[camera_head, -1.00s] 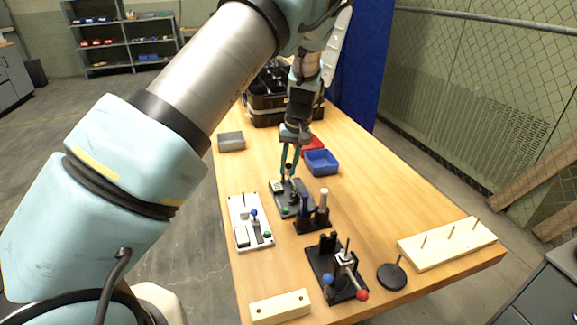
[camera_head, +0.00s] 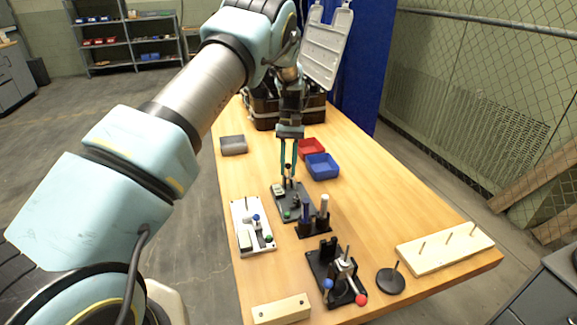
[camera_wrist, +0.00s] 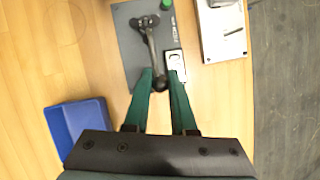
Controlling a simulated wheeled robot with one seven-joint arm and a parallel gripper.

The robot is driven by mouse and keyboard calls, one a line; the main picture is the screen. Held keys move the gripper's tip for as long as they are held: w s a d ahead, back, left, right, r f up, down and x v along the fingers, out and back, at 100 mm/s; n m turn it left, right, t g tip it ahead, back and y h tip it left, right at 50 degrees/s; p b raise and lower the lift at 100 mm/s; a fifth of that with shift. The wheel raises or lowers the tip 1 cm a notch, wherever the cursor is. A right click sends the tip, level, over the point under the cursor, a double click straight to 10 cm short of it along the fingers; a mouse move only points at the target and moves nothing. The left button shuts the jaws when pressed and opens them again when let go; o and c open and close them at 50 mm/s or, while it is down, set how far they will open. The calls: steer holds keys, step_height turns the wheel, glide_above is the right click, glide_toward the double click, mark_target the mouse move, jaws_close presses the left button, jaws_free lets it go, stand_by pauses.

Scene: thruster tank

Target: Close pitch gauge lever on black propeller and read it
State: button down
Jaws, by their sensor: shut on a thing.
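The pitch gauge stands on a dark grey plate (camera_head: 278,203), which also shows in the wrist view (camera_wrist: 132,50). A lever (camera_wrist: 152,50) runs along the plate from a round pivot to a black ball knob (camera_wrist: 160,85). A small pale block (camera_wrist: 175,66) and a green knob (camera_wrist: 166,4) sit on the plate. My gripper (camera_head: 288,180) points down over the plate. In the wrist view its teal fingertips (camera_wrist: 161,80) are closed around the black ball knob. I cannot clearly make out the black propeller or any reading.
A white plate with knobs (camera_head: 240,215) lies left of the gauge. A black stand with blue and white posts (camera_head: 315,226) is close in front. A blue bin (camera_head: 322,166) and red bin (camera_head: 311,146) are behind right. A black fixture (camera_head: 325,270) is nearer the front.

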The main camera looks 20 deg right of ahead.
steer(key=c, duration=0.7)
jaws_free()
steer(key=shift+c, duration=0.2)
steer(key=b+v, duration=0.2)
steer(key=v, duration=0.8)
steer(key=shift+r+b, duration=0.35)
steer(key=shift+r, duration=0.05)
steer(key=shift+d, duration=0.1)
